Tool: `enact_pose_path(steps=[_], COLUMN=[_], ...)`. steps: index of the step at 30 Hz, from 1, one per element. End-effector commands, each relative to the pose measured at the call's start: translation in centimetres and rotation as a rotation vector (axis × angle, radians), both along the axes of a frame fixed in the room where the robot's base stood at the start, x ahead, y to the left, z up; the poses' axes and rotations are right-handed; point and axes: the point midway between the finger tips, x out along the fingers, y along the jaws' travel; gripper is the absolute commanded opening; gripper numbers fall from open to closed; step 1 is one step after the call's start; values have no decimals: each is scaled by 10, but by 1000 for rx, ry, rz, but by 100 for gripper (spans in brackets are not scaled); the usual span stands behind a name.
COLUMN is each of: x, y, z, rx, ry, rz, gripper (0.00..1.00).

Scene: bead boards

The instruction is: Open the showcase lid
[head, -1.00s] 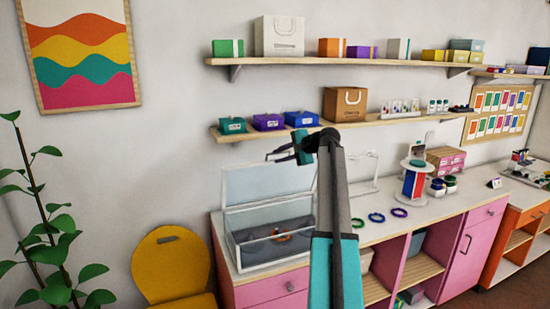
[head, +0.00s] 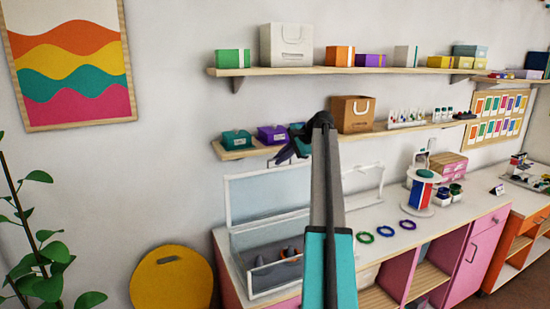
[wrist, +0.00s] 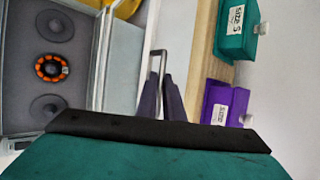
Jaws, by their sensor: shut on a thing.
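The showcase (head: 262,290) is a white-framed clear case on the counter's left end. Its clear lid (head: 262,196) stands raised, roughly upright at the back. My gripper (head: 300,142) is above the lid's top edge, in front of the lower shelf, and my arm hides the right part of the case. In the wrist view, my gripper's dark fingers (wrist: 161,97) are shut on the thin metal lid handle (wrist: 158,56). The grey inside of the case (wrist: 18,75) shows at left, with an orange and black bead ring (wrist: 52,67) on a dark round stand.
The lower wooden shelf (head: 240,152) is close to my gripper, with teal (wrist: 238,30) and purple (wrist: 224,105) boxes on it. Bead rings (head: 386,231) lie on the counter at right. A yellow chair (head: 170,285) stands at left.

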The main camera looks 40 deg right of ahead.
Motion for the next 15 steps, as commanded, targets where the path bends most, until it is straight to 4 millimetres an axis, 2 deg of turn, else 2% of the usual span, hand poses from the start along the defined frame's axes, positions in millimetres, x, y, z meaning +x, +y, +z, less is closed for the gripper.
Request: enact_pose_path(steps=[1,13,15], x=[-2,3,4], y=[0,8,9], z=[-11,-12,-12], rx=[5,7,7], ry=[21,27,26], rz=[1,10,12], gripper=[0,0,16])
